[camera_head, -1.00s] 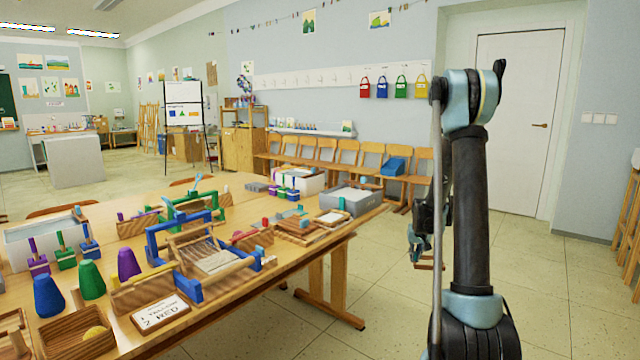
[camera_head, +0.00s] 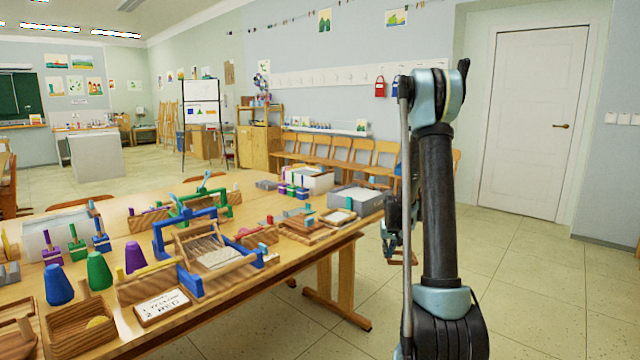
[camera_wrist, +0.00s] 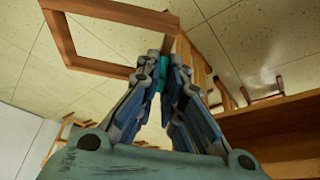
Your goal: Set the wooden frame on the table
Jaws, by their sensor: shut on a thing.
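My gripper (camera_wrist: 165,72) is shut on one bar of the wooden frame (camera_wrist: 95,63), an open brown rectangle, in the wrist view. A small teal patch shows between the fingertips. In the head view my gripper (camera_head: 387,240) hangs beside the table's right end. Only a small part of the wooden frame (camera_head: 404,259) shows there, past my arm, over the floor. The wooden table (camera_head: 236,284) stands at left and centre.
The table is crowded: blue, green and purple cones (camera_head: 99,272), a blue-handled wooden rack (camera_head: 187,284), a label board (camera_head: 162,306) and a grey box (camera_head: 357,198). A narrow bare strip runs along its front edge. Chairs (camera_head: 338,150) line the wall.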

